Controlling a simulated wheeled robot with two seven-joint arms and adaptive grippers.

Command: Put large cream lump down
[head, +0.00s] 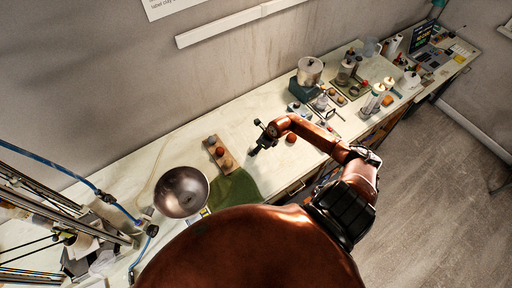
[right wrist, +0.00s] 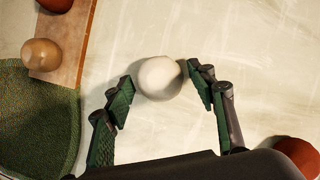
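The large cream lump (right wrist: 158,77) is a smooth, pale, rounded ball in the right wrist view. It sits between the green-padded fingertips of my right gripper (right wrist: 160,76), which are closed to about its width. The pads look to be at its two sides, with a thin dark strip at its right. I cannot tell from this angle whether its underside touches the bench. In the head view my right gripper (head: 256,140) is low over the pale bench (head: 150,160), and the lump is not clearly visible there. My left gripper is not in view.
A reddish ball (head: 291,138) lies close on the right. A pot (head: 310,70) and scattered tools stand further right.

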